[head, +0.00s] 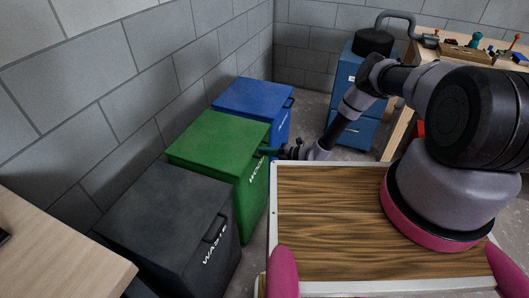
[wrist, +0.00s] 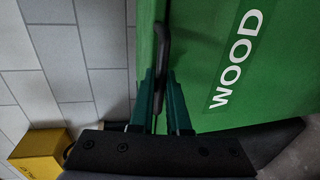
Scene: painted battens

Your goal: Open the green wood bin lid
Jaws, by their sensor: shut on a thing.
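The green wood bin (head: 220,145) stands against the wall in the head view, between a black bin and a blue bin. Its lid (head: 215,133) lies flat and looks closed. In the wrist view the green front with the white word WOOD (wrist: 237,58) fills the right side. The black lid handle (wrist: 162,45) runs down between the dark green fingers of my gripper (wrist: 161,85), which is shut on it. In the head view my gripper (head: 272,151) is at the bin's front upper edge and hides most of the handle.
A black waste bin (head: 165,215) is in front and a blue bin (head: 253,98) behind. Blue drawers (head: 350,127) and a workbench (head: 460,50) with small items stand at the back. A wooden table (head: 55,240) is at lower left. The wrist view shows a yellow box (wrist: 38,152).

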